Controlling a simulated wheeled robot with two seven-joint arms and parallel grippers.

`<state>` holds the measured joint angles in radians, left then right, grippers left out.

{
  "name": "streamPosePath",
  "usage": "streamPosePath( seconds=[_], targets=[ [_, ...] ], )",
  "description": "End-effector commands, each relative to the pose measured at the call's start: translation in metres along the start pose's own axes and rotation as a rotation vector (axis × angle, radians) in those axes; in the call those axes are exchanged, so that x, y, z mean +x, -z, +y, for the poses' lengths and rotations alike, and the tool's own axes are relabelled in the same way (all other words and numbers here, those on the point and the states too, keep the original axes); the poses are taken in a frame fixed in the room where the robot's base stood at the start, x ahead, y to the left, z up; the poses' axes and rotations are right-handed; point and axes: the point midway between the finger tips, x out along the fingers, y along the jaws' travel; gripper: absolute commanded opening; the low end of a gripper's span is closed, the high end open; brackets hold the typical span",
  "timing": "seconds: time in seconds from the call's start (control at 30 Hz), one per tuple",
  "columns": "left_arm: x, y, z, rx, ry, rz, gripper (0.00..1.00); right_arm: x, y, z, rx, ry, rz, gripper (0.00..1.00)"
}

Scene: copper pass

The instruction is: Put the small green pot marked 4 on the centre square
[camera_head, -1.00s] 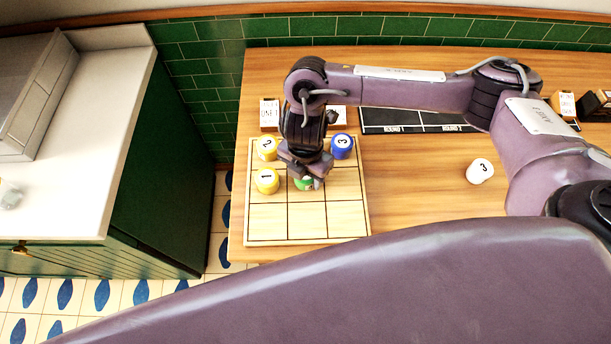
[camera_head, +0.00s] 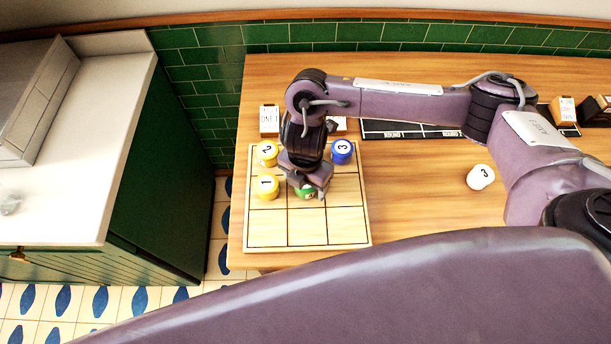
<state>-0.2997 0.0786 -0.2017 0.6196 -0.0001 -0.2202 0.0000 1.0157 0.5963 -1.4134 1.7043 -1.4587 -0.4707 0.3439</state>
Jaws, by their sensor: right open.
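The small green pot (camera_head: 305,192) is on the wooden grid board (camera_head: 265,228), in or very near the centre square. My right gripper (camera_head: 307,185) is directly above the pot, pointing down, and covers most of it. Its jaws are open around or just over the pot; I cannot tell whether they touch it. The mark on the pot is mostly hidden. My left gripper is not in view.
Yellow pots marked 2 (camera_head: 267,153) and 1 (camera_head: 266,187) and a blue pot marked 3 (camera_head: 342,152) stand on squares around the gripper. A white pot (camera_head: 480,177) stands on the table at right. The board's front row is clear.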

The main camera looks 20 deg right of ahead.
Motion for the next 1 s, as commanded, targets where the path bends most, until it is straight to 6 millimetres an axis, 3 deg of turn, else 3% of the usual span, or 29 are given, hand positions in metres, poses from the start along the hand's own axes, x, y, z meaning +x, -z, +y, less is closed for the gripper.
streamPosePath(
  seconds=[0.17,0.6,0.8,1.0],
  targets=[
    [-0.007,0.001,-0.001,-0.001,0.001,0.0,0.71,-0.021,-0.001,0.002,-0.003,-0.004,-0.004,0.71],
    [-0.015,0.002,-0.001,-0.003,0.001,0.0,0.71,-0.098,-0.001,0.001,-0.002,-0.003,-0.004,0.71],
    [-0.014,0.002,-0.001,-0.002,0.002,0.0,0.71,-0.117,-0.001,0.0,-0.001,-0.001,-0.002,0.71],
    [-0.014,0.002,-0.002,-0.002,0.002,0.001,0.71,-0.122,0.0,0.0,0.0,0.0,0.0,0.71]
  ],
)
